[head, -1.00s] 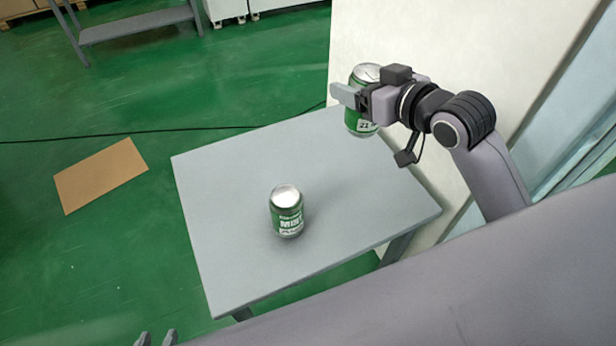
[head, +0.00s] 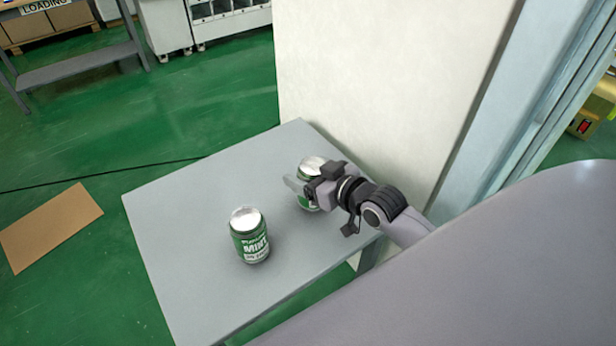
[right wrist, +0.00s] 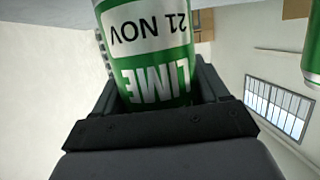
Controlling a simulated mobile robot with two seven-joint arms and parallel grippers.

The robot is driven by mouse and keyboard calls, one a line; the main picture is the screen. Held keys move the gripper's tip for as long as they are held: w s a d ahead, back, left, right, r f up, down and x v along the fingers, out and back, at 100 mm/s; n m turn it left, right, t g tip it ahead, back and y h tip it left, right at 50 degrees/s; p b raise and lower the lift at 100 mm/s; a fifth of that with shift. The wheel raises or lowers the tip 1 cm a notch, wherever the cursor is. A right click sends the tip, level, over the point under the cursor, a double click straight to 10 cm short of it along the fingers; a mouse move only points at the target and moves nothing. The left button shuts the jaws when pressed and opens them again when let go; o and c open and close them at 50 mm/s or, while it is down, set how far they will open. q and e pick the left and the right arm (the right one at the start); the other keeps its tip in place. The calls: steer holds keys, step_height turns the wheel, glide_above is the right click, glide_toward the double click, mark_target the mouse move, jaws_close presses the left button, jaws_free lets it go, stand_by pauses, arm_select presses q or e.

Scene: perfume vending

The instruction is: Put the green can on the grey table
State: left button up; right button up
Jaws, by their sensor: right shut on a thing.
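A green can with a silver top (head: 306,170) is in my right gripper (head: 304,188), over the back right part of the grey table (head: 205,185). I cannot tell whether its base touches the tabletop. In the right wrist view the held can (right wrist: 150,50) fills the space between the fingers and reads "LIME" and "21 NOV", upside down. Another green can, marked "MINT" (head: 250,240), stands upright on the table, to the left of and nearer than the held one. My left gripper is not in view.
A pale wall or pillar (head: 370,80) rises right behind the table's right side. A cardboard sheet (head: 48,225) lies on the green floor at the left. The table's left and back areas are bare.

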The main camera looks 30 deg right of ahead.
steer(key=shift+f, duration=0.5)
steer(key=o, duration=1.3)
steer(key=shift+f, duration=0.15)
steer(key=shift+o, duration=0.2)
steer(key=shift+s, duration=0.1)
steer(key=v, duration=0.7)
steer(key=shift+s+r, duration=0.2)
